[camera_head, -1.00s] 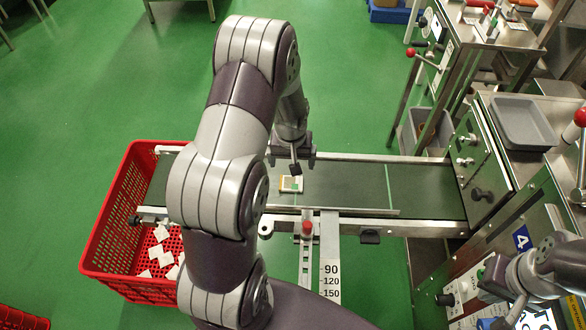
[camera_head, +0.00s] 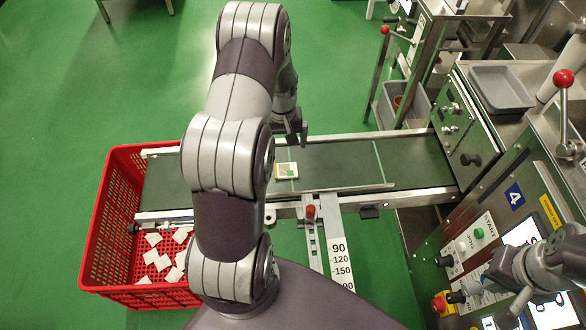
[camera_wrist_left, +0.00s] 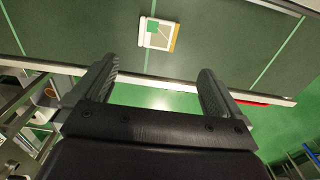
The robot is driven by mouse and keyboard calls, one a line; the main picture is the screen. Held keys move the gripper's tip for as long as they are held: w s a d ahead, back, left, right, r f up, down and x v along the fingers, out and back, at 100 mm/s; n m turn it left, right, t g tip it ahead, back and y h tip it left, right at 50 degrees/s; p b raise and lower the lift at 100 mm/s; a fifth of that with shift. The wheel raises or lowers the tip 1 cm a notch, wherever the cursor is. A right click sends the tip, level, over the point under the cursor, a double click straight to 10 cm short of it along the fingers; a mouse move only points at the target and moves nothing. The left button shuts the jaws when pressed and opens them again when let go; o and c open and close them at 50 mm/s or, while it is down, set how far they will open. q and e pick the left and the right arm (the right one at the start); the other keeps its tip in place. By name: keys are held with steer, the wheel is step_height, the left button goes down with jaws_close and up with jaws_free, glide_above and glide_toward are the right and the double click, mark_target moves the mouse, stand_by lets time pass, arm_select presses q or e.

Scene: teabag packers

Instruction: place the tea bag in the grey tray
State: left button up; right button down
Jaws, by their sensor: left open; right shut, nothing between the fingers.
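The tea bag (camera_head: 287,170) is a small whitish square with a green patch and a yellow edge. It lies flat on the dark conveyor belt (camera_head: 340,162), and it also shows in the left wrist view (camera_wrist_left: 158,34). My left gripper (camera_head: 292,138) is beyond the tea bag, near the belt's far rail, apart from it. In the left wrist view its fingers (camera_wrist_left: 157,72) are spread with nothing between them. The grey tray (camera_head: 501,89) is empty on the steel machine top at the upper right. My right gripper (camera_head: 512,303) is low at the right, shut and empty.
A red crate (camera_head: 112,215) with several white tea bags stands at the belt's left end. A control panel (camera_head: 480,236) and a red-knobbed lever (camera_head: 563,79) are at the right. A grey bin (camera_head: 405,104) stands behind the belt.

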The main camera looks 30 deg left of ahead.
mark_target(286, 169)
arm_select(q)
steer(key=f, duration=1.2)
steer(key=shift+w+d+f, duration=0.1)
steer(key=shift+w+d, duration=0.05)
steer(key=shift+d, duration=0.1)
steer(key=c, duration=1.1)
steer(key=shift+c, duration=0.5)
